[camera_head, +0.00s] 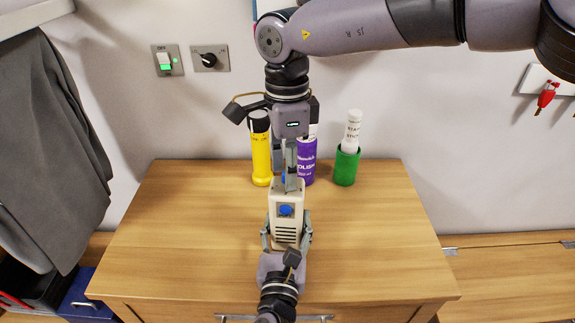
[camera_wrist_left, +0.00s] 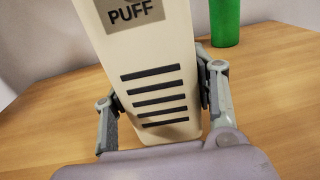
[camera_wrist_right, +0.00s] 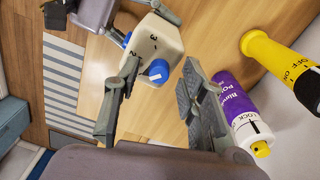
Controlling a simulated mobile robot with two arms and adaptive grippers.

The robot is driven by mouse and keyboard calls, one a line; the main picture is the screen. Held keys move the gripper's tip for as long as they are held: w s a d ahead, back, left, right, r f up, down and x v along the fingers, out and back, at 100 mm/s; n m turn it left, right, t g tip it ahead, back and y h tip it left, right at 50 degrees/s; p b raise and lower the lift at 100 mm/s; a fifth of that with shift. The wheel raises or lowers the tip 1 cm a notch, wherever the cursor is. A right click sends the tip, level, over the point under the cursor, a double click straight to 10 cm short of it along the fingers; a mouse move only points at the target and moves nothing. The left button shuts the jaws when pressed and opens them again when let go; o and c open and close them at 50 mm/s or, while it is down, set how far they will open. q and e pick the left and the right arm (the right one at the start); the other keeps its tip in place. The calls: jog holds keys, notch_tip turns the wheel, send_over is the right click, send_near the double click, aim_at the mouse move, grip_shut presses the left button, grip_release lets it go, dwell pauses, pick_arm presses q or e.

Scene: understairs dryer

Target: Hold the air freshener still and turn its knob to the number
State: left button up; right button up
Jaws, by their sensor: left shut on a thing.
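The air freshener (camera_head: 286,223) is a cream upright box on the wooden top, with a blue round patch on its front and dark slots below. In the left wrist view its face (camera_wrist_left: 150,60) shows a "PUFF" label. My left gripper (camera_head: 287,236) is shut on its lower sides from the front. The blue knob (camera_wrist_right: 157,71) is on its top, with a white mark and the numbers 2 and 3 beside it. My right gripper (camera_wrist_right: 157,75) points down above the knob, its fingers apart on either side; I cannot tell whether they touch it.
A switch (camera_head: 167,61) and a dial (camera_head: 210,58) are on the wall. The top's right side is clear. Grey cloth (camera_head: 50,150) hangs left.

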jog(key=shift+c, duration=0.3)
grip_shut()
pick_arm(q)
jog(key=shift+r, duration=0.1)
pick_arm(e)
jog(key=shift+m, duration=0.4)
jog(key=m, duration=0.4)
jog(key=shift+m, duration=0.3)
jog(key=m, duration=0.4)
jog(key=shift+m, duration=0.3)
jog(key=m, duration=0.5)
jog(key=shift+d, duration=0.1)
jog(key=m, duration=0.4)
jog(key=shift+m, duration=0.6)
